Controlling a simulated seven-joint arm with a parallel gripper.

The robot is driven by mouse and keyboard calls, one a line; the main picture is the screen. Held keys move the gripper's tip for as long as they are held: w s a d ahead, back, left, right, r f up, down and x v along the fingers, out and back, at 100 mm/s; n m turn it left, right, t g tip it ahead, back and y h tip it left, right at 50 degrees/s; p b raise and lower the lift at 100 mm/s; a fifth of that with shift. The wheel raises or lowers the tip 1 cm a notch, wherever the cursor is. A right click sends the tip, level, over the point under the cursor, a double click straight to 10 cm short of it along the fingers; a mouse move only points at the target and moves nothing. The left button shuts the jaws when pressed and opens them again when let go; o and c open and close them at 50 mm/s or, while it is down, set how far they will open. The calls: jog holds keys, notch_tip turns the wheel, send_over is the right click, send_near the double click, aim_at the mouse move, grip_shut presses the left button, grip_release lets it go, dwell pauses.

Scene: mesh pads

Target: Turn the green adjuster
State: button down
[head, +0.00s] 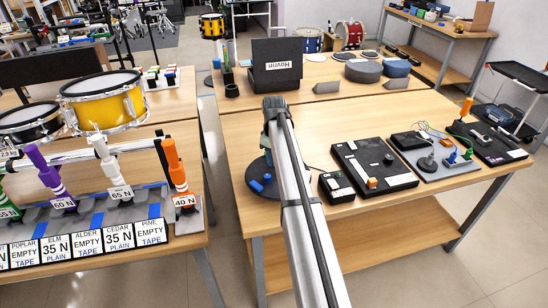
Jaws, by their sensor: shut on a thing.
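My arm reaches from the bottom of the head view to a dark round pad (258,165) near the front left of the right-hand table. My gripper (268,150) is at the pad, mostly hidden by my arm. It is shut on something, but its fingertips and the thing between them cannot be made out. Small blue pieces (257,186) show on the pad's near side. No green adjuster shows clearly at the pad. A small green piece (467,155) stands on a grey board further right; I cannot tell whether it is the adjuster.
A small black box (336,188) and a larger black board (358,174) lie right of my arm. A black case (276,78) and round pads (363,72) stand behind. The left table holds drums (103,112) and labelled colored adjusters. A floor gap separates the tables.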

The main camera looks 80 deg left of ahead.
jog(key=m, duration=1.1)
jog(key=shift+w, duration=0.1)
jog(key=shift+m, duration=0.4)
dwell(0.3)
jog(key=c, duration=0.9)
grip_release()
notch_tip(320, 180, up, 14)
jog(key=shift+f, duration=0.1)
